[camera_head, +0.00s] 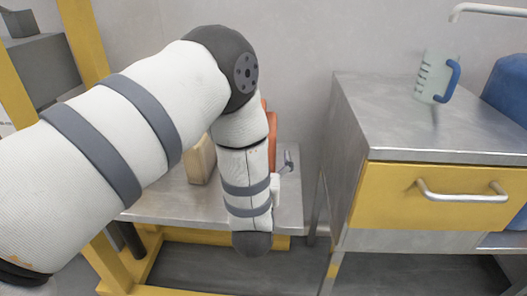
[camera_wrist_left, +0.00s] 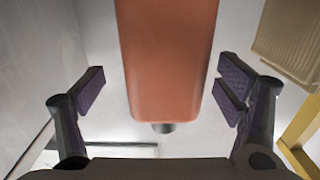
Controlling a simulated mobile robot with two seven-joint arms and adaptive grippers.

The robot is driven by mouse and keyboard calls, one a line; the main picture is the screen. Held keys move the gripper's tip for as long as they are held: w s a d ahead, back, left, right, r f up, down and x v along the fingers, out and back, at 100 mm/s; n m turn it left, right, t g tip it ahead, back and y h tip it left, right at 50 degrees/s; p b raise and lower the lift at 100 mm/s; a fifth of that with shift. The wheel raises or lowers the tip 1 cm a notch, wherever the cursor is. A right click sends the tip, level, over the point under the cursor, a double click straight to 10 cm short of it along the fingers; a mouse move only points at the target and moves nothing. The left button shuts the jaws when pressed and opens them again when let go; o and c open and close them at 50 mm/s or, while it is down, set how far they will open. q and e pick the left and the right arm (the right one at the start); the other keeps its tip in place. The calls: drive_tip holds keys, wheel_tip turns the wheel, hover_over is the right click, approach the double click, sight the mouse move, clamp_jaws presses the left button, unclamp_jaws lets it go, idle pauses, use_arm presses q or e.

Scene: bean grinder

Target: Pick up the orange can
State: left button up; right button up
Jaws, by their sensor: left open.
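The orange can (camera_head: 271,136) stands on the low metal table, mostly hidden behind my left arm in the head view. In the left wrist view the orange can (camera_wrist_left: 168,55) fills the upper middle, with a small dark stub at its lower end. My left gripper (camera_wrist_left: 161,88) is open, one finger on each side of the can in the picture. Gaps show between both fingers and the can. Whether the can is between the pads or beyond them I cannot tell. In the head view this gripper is mostly hidden by my arm. My right gripper is not in view.
A tan ribbed block (camera_head: 201,160) stands left of the can; it also shows in the wrist view (camera_wrist_left: 290,40). The low metal table (camera_head: 165,205) is otherwise mostly bare. At right, a metal cabinet (camera_head: 385,100) with a yellow drawer carries a clear cup with blue handle (camera_head: 436,78).

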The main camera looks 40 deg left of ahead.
sight(272, 117)
use_arm(q)
drive_tip(key=x, duration=0.4)
drive_tip(key=shift+w+a+r, duration=0.1)
drive_tip(key=shift+a+r, duration=0.1)
drive_tip(key=shift+a, duration=0.1)
drive_tip(key=c, duration=2)
